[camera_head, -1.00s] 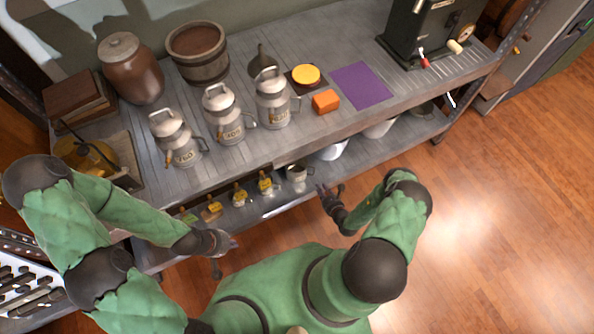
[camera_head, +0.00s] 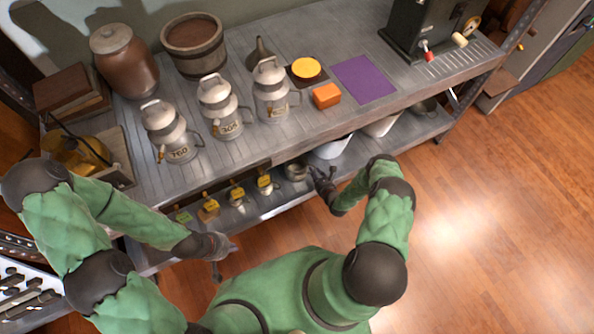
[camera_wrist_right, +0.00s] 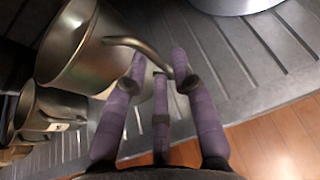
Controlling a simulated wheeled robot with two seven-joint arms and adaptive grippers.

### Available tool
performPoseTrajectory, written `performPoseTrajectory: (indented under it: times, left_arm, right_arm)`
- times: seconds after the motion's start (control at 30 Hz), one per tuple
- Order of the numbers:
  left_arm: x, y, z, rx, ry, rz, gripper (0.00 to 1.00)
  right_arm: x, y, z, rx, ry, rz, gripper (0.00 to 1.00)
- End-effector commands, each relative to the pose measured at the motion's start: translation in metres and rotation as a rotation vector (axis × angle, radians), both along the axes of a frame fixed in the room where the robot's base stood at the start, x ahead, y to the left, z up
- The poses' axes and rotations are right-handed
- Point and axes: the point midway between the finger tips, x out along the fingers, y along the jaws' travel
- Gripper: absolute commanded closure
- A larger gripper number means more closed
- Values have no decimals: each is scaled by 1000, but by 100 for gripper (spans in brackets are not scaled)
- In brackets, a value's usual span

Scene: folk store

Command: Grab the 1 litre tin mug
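A metal mug (camera_head: 295,171), the largest in a row of tin measures, stands on the lower shelf under the counter. In the right wrist view the mug (camera_wrist_right: 72,50) fills the upper left, its curved handle reaching toward the fingers. My right gripper (camera_head: 318,176) is beside the mug on its right. In the wrist view my right gripper (camera_wrist_right: 160,72) has its fingers apart, with the handle's end between or just above the fingertips; contact cannot be told. No volume label is readable on this mug. My left gripper (camera_head: 226,252) is open and empty in front of the shelf.
Smaller tagged measures (camera_head: 237,196) stand left of the mug. A second measure (camera_wrist_right: 48,112) is close in the wrist view. A white basin (camera_head: 332,149) is to the right on the shelf. The counter edge (camera_head: 345,124) overhangs above. Open floor lies to the right.

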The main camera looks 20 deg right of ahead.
Motion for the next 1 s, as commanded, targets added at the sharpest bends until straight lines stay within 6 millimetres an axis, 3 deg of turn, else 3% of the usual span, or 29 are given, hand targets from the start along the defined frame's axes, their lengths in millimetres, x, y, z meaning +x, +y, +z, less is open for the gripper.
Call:
performPoseTrajectory:
  times: [0.27,0.37,0.77,1.0]
  left_arm:
    - [0,0,-2,0,0,0,100]
    - [0,0,-2,0,0,0,100]
    - [0,0,-1,0,0,0,100]
    - [0,0,9,0,0,0,100]
  right_arm:
    - [5,0,-1,0,0,-1,73]
    - [5,0,-1,0,0,-1,100]
    - [5,0,0,0,-1,-1,100]
    - [6,-1,19,-1,-2,0,100]
